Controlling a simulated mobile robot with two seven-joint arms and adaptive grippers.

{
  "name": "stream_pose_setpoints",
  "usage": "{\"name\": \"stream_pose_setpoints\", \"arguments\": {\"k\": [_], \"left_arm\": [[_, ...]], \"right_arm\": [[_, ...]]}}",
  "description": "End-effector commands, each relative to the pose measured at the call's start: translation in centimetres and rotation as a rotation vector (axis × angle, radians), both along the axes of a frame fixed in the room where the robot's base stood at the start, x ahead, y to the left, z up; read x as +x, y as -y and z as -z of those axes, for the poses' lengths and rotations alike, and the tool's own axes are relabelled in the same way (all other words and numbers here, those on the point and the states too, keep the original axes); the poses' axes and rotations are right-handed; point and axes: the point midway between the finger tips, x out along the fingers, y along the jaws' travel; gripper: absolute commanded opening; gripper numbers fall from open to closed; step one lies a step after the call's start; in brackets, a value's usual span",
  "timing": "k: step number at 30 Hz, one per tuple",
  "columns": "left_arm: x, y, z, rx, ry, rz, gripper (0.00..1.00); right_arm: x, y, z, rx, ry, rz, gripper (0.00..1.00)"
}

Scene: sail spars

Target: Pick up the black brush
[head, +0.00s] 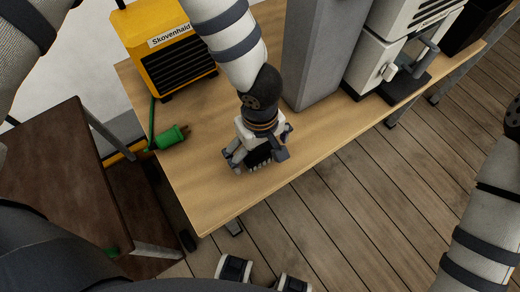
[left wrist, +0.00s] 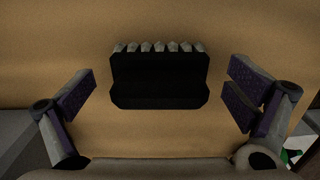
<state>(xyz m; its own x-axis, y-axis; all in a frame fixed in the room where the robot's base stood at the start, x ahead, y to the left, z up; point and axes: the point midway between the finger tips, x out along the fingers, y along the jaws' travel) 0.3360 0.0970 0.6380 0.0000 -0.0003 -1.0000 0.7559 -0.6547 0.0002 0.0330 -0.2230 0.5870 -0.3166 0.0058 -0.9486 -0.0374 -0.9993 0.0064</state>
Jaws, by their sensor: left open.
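The black brush (left wrist: 160,82) lies on the wooden table, a dark block with a row of grey bristle tufts along its upper edge in the left wrist view. In the head view the brush (head: 259,157) shows only partly, beneath my left gripper (head: 257,163). My left gripper is open, with its two fingers apart on either side of the brush. In the left wrist view a gap of bare table shows between the brush and each finger.
A yellow box labelled Skovenhald (head: 165,45) stands at the table's back left, with a green plug (head: 169,138) in front. A tall grey block (head: 322,50) and a white machine (head: 385,55) stand to the right. The table's front edge is close to the brush. A dark brown table (head: 55,180) is at left.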

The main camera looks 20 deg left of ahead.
Motion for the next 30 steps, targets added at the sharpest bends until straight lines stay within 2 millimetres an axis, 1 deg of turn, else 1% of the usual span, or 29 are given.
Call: {"name": "stream_pose_setpoints", "arguments": {"k": [1,2,3,8,9,17,20,23,24,26,30], "left_arm": [[0.0,0.0,-0.1,-0.001,0.001,0.0,0.98],[0.0,0.0,-0.1,-0.001,0.001,0.0,0.94],[0.0,0.0,-0.1,-0.001,0.001,0.0,0.85],[0.0,0.0,-0.1,0.0,0.0,0.0,0.48],[0.0,0.0,-0.1,0.0,0.0,0.0,0.46],[0.0,0.0,-0.1,0.001,0.001,-0.001,0.46],[0.1,0.0,-0.8,0.0,0.004,-0.002,0.46],[0.2,0.0,-2.4,-0.002,0.005,-0.003,0.46],[0.2,0.0,-3.4,-0.002,0.006,-0.003,0.46],[0.6,1.1,-4.4,-0.005,0.006,-0.001,0.46],[1.7,4.0,-8.2,-0.005,0.004,0.0,0.46]], "right_arm": [[0.0,0.0,0.0,0.0,0.001,0.0,0.4],[0.0,0.0,0.0,0.0,0.001,0.0,0.4],[0.0,0.0,0.0,0.0,0.001,0.0,0.4],[0.0,0.0,0.0,0.0,0.001,0.0,0.4],[0.0,0.0,0.0,0.0,0.001,0.0,0.4],[0.0,0.0,0.0,0.0,0.001,0.0,0.4],[0.1,0.0,-0.1,0.0,0.004,0.0,0.4],[0.3,0.0,-0.4,0.0,0.011,0.0,0.4],[0.5,0.0,-0.5,0.0,0.016,0.0,0.4],[0.3,0.0,-0.4,0.001,0.011,0.0,0.4],[0.2,0.0,-0.2,0.0,0.006,0.0,0.4]]}}
